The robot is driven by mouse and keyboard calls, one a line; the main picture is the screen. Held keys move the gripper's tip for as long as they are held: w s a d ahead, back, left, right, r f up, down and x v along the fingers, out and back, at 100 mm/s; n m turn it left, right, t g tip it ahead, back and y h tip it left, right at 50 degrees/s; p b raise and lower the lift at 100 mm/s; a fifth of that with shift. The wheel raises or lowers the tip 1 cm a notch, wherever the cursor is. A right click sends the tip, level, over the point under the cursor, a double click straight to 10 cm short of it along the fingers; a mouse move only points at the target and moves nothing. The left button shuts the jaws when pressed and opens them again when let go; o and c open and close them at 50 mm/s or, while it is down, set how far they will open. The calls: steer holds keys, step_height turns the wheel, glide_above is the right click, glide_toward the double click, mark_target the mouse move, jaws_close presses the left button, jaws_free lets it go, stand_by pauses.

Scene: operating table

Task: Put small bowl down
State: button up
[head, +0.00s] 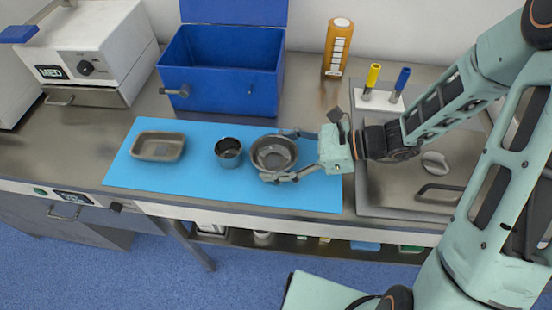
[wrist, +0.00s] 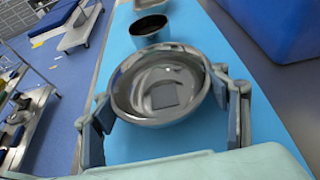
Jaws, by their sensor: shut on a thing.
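The small bowl (head: 274,152) is a shiny round steel bowl over the right part of the blue mat (head: 312,195). It sits upright between the fingers of my gripper (head: 279,155), which is shut on it from the right. In the wrist view the bowl (wrist: 162,88) fills the middle, with a finger of my gripper (wrist: 165,115) against each side. I cannot tell whether its base touches the mat. A steel cup (head: 229,152) stands on the mat just left of the bowl and also shows beyond it in the wrist view (wrist: 150,30).
A rectangular metal tray (head: 158,147) lies on the mat's left part. An open blue box (head: 222,75) stands behind the mat. An orange bottle (head: 338,48) and a holder with yellow (head: 372,76) and blue (head: 402,80) tubes stand at the back right. Bare mat lies in front of the cup.

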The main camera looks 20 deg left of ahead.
steer(key=shift+f, duration=0.15)
steer(key=o, duration=1.2)
